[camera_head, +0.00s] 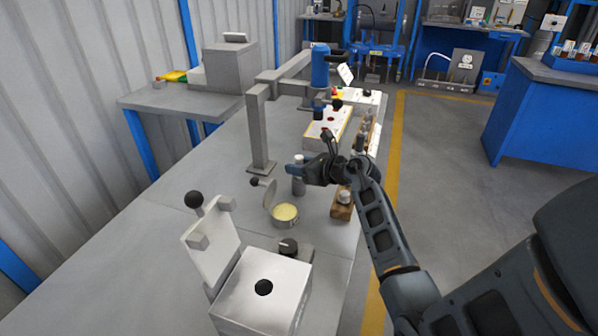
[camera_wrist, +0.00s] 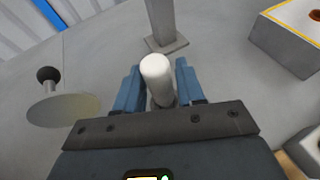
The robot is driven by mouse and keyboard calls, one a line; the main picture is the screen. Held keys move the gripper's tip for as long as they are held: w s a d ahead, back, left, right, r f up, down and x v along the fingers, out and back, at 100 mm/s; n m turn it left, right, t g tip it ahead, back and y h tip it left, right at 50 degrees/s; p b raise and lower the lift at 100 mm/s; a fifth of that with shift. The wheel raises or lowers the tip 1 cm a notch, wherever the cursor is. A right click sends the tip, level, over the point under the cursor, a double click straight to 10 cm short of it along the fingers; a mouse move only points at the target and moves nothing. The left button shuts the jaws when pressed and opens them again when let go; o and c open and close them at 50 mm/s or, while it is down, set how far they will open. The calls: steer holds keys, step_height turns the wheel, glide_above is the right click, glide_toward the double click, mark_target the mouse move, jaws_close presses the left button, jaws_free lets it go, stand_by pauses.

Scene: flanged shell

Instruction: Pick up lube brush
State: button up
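A pale upright cylinder, which I take to be the lube brush's handle (camera_wrist: 157,72), stands between the two fingers of my gripper (camera_wrist: 158,88) in the wrist view. Slim gaps seem to show beside it, so the fingers look open around it, not clamped. In the head view my gripper (camera_head: 302,172) reaches in from the right, and the grey lower part of the brush (camera_head: 299,187) shows beneath it on the bench. The brush's bristles cannot be made out.
A round pot of yellow grease (camera_head: 285,213) with its lid raised sits just in front. A metal post (camera_head: 258,130) stands behind. A white box with a hole (camera_head: 262,291) is at the front, and a wooden block (camera_head: 342,208) is to the right. Bench left is clear.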

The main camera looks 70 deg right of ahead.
jaws_close()
